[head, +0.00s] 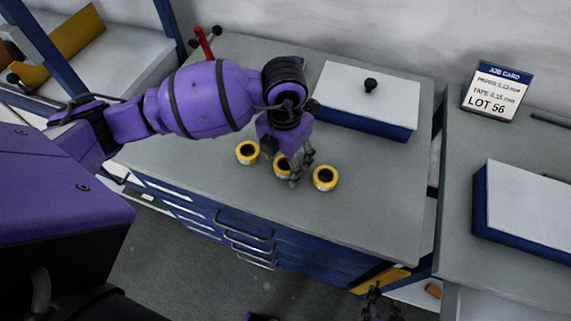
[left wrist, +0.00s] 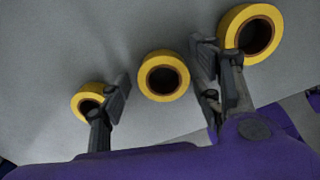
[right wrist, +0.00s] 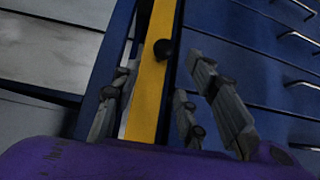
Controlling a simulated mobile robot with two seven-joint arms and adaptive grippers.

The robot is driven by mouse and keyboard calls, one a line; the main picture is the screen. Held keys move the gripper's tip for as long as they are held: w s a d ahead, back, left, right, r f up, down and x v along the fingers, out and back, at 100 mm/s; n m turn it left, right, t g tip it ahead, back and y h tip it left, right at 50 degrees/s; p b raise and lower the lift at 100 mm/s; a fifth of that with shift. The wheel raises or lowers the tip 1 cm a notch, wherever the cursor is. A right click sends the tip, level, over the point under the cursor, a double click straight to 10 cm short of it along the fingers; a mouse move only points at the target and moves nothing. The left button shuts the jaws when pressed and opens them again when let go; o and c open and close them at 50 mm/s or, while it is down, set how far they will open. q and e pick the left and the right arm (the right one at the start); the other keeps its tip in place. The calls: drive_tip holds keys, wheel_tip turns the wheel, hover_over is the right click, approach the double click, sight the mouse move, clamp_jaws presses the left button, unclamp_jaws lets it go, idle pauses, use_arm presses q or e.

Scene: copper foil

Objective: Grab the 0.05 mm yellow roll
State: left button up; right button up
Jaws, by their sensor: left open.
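Three similar yellow rolls with dark hollow centres lie on the grey bench top: a left roll (head: 247,161), a middle roll (head: 280,169) and a right roll (head: 325,187). I can read no thickness marking on any of them. My left gripper (head: 295,175) is open and points down at the middle roll, partly covering it. In the left wrist view the middle roll (left wrist: 163,92) shows between the two open fingers, with a roll beyond each finger. Contact with it cannot be judged. My right gripper (right wrist: 160,95) is open and empty, low in front of the cabinet.
A blue box with a white lid and black knob (head: 360,95) stands behind the rolls. A job card (head: 496,90) reading "TAPE 0.15 mm" and "LOT 56" stands on the right bench (head: 460,200). Blue drawers with handles (head: 245,240) are below. The bench right of the rolls is clear.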

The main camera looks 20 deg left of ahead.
use_arm(q)
drive_tip(key=c, duration=1.2)
drive_tip(key=shift+r, duration=0.1)
